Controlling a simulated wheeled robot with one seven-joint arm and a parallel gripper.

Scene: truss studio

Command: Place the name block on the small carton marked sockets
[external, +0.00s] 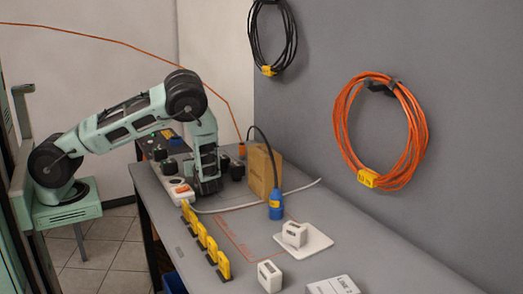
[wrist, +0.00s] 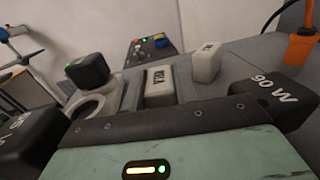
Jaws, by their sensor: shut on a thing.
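My gripper (wrist: 158,84) points down over the far left part of the grey table in the external view (external: 207,180). Its two grey fingers are shut on a small white block (wrist: 160,88) with dark lettering, seen in the wrist view; I take it as the name block. In the external view my gripper hides this block. An upright brown carton (external: 263,172) stands on the table to the right of my gripper, against the wall side. Its marking is too small to read, so I cannot tell if it says sockets. The carton is not recognisable in the wrist view.
A power strip (external: 180,191) lies beside my gripper, with black blocks (wrist: 88,70) around. A second white block (wrist: 207,62) is near. Yellow pieces (external: 206,239) line the left edge; a white block (external: 294,233) sits on a plate.

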